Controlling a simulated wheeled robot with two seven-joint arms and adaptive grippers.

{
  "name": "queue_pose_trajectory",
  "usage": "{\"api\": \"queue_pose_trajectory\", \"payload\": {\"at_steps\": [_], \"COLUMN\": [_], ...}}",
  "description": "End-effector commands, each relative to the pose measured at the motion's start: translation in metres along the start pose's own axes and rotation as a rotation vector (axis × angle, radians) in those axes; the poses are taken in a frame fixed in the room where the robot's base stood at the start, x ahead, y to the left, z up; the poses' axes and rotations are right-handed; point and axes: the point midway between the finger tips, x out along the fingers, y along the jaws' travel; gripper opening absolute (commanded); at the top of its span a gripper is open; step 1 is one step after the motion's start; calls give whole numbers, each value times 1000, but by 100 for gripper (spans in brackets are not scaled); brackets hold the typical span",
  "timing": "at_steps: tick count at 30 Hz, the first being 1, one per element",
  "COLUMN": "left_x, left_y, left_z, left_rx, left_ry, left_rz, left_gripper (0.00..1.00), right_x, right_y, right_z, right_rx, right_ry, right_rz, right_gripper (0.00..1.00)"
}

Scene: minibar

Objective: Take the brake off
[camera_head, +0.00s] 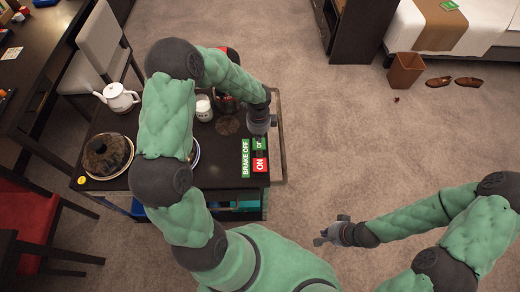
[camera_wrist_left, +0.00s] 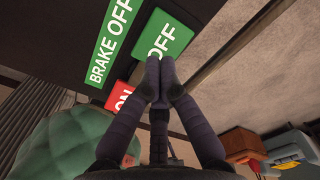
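A dark serving cart (camera_head: 110,184) carries a green BRAKE OFF label (camera_head: 245,158) at its right edge. Beside it are a green OFF plate (camera_head: 260,144) and a red ON plate (camera_head: 260,165). In the left wrist view the BRAKE OFF label (camera_wrist_left: 112,38), OFF plate (camera_wrist_left: 165,36) and part of the ON plate (camera_wrist_left: 119,96) show. My left gripper (camera_wrist_left: 160,72) has its fingertips together and empty, over the lower edge of the OFF plate; contact is unclear. My right gripper (camera_head: 322,238) is apart from the cart, over the carpet, its fingers too small to judge.
Chairs stand left.

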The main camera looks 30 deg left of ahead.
Motion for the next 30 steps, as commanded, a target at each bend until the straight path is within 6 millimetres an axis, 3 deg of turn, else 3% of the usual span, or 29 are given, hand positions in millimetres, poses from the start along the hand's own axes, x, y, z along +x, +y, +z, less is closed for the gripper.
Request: {"api": "queue_pose_trajectory", "payload": {"at_steps": [18, 30], "left_x": [-45, -46], "left_y": [0, 0], "left_z": [0, 0], "left_rx": [0, 0], "left_ry": [0, 0], "left_rz": [0, 0], "left_gripper": [0, 0], "right_x": [-36, -37], "right_y": [-13, -13], "right_z": [1, 1], "right_rx": [0, 0], "right_ry": [0, 0], "right_rz": [0, 0], "right_gripper": [0, 0]}}
